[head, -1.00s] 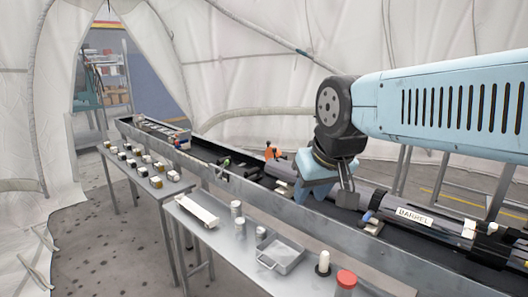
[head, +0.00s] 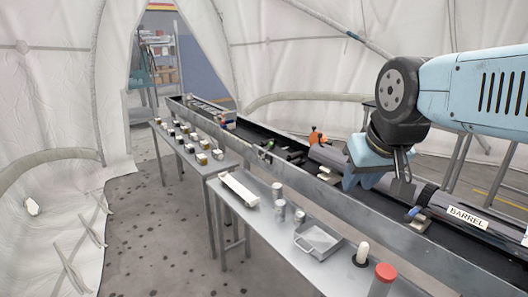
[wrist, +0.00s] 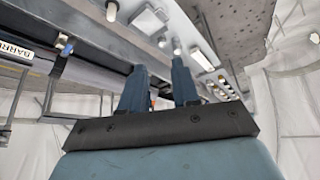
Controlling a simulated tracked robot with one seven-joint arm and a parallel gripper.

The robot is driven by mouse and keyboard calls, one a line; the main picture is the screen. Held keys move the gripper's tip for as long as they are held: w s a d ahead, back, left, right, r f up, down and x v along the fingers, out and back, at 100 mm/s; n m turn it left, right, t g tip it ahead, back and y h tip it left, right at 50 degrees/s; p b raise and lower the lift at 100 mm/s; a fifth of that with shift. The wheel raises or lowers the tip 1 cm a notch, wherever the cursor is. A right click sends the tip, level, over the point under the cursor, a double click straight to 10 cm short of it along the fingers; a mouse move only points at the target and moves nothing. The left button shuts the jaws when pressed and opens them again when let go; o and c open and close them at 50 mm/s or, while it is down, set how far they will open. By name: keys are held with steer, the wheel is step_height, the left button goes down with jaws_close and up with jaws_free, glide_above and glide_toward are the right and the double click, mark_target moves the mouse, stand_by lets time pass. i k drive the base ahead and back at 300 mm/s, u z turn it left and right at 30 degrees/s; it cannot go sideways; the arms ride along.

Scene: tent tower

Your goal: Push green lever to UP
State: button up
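A long dark assembly lies in a grey metal trough (head: 330,190). A small handle with a greenish tint (head: 269,145) stands in the trough left of the orange part; it is too small to tell for sure that it is the green lever, or its position. My gripper (head: 350,186) is over the trough, to the right of that handle and apart from it. In the wrist view, my gripper (wrist: 160,78) has its two blue fingers spread with nothing between them. The green lever cannot be made out in the wrist view.
An orange part (head: 317,137) and a blue-tipped knob (head: 414,212) sit on the assembly near my gripper. The barrel label (head: 467,216) is to the right. Steel tables in front hold a tray (head: 318,242), cans and a red-capped jar (head: 382,279).

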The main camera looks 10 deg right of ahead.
mark_target(271, 144)
steer(key=u, duration=1)
steer(key=i, duration=0.1)
steer(key=z, duration=2.85)
steer(key=k, duration=0.8)
steer(key=u, duration=1.2)
steer(key=i, duration=0.95)
steer(key=u, duration=0.15)
